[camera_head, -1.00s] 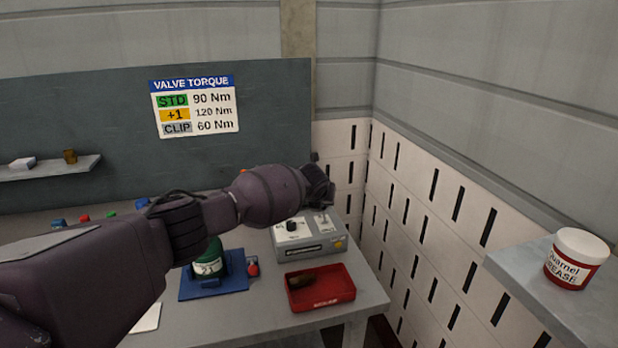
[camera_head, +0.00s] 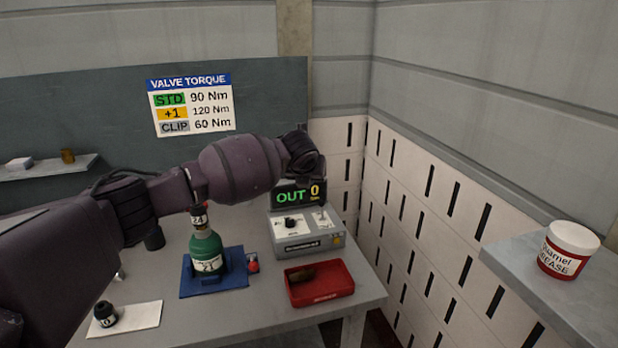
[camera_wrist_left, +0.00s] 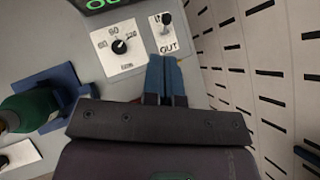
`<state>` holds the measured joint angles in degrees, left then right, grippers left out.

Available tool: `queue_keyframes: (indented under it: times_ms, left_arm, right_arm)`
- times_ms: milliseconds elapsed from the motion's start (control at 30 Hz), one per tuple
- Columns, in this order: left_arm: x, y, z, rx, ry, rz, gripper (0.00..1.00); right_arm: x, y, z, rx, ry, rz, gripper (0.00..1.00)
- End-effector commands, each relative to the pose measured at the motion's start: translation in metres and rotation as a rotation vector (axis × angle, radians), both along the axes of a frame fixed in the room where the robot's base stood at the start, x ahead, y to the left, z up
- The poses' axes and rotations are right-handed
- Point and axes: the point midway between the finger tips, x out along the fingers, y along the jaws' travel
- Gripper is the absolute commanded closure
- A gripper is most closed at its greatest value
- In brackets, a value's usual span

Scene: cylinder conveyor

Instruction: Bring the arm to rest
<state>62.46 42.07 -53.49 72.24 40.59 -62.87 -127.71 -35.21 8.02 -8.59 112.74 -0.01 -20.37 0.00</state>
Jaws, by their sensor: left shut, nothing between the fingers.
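My left arm (camera_head: 235,168) reaches in from the left across the head view, above the table and in front of the wall panel. Its far end hangs over the back of the control box. In the left wrist view my left gripper (camera_wrist_left: 166,75) is shut, its two blue fingers together with nothing between them. They appear over the control box (camera_wrist_left: 138,22), just below its OUT switch in the picture; I cannot tell the height. My right gripper is in neither view.
A green cylinder (camera_head: 207,250) with a dark top stands on a blue holder (camera_head: 240,281). A red tray (camera_head: 338,284) holds a brown object. A black part (camera_head: 106,314) sits on a white pad. A grease tub (camera_head: 566,252) stands on the right shelf.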

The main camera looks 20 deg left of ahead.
Motion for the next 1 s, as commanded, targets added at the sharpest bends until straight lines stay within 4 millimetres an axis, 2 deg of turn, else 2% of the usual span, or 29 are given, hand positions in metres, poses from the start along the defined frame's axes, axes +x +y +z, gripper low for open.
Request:
queue_keyframes:
  times_ms: [567, 767, 833, 1000]
  left_arm:
    - [0.0, 0.0, 0.001, -0.021, -0.003, 0.024, 1.0]
    - [0.005, -0.005, 0.007, -0.213, -0.064, 0.182, 1.0]
    - [0.008, -0.012, 0.013, -0.312, -0.107, 0.24, 1.0]
    - [0.012, -0.042, 0.048, -0.6, -0.222, 0.336, 1.0]
  right_arm:
    - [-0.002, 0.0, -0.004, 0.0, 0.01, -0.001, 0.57]
    - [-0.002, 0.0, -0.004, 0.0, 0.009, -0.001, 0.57]
    - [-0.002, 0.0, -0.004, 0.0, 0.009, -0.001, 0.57]
    - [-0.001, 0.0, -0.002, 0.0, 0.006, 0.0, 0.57]
